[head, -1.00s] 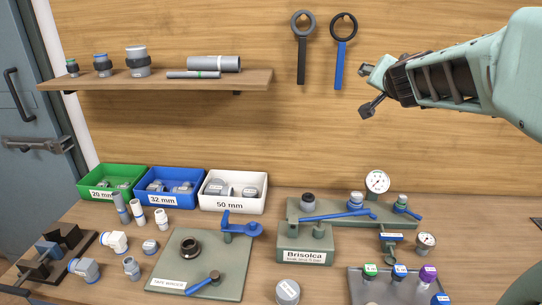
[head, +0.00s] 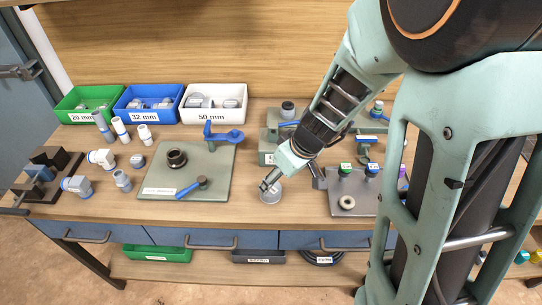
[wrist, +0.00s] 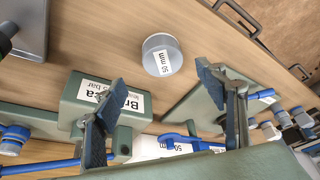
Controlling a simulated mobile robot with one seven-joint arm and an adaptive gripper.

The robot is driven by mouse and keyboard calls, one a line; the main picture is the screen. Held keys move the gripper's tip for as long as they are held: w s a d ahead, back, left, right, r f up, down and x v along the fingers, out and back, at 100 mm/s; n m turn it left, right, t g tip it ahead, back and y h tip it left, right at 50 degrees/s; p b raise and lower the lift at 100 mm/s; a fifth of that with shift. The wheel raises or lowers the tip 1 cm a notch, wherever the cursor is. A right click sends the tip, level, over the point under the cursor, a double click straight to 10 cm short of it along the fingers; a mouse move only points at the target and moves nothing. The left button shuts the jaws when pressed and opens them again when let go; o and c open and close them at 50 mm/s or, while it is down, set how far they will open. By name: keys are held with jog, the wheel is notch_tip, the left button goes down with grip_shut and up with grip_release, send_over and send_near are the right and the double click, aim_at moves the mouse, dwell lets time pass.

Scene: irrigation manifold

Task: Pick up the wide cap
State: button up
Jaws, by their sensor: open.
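The wide cap (head: 270,194) is a round grey cap with a white 50 mm label. It lies on the bench right of the flat green board, and it also shows in the wrist view (wrist: 163,54). My gripper (head: 292,182) is open and empty, over the bench close to the cap. One finger partly overlaps the cap in the head view. In the wrist view my two fingers (wrist: 162,82) stand apart, with the cap beyond their tips and between them sideways; it is not held.
The green Brisolca block (wrist: 100,105) stands close beside the cap. A green board (head: 218,185) with a dark fitting and a blue-handled tool lies left. A grey tray (head: 345,208) with colour-topped parts lies right. Labelled bins (head: 212,116) stand at the back.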

aim_at(270, 191)
jog(key=x, duration=0.2)
jog(key=shift+w+a+f, duration=0.1)
jog(key=shift+f, duration=0.15)
jog(key=shift+s+b+x, duration=0.2)
jog(key=shift+b+x, duration=0.7)
jog(key=shift+x, duration=1.65)
jog(key=shift+a, duration=0.15)
jog(key=c, duration=1.2)
jog(key=shift+r, duration=0.15)
jog(key=shift+c, duration=0.2)
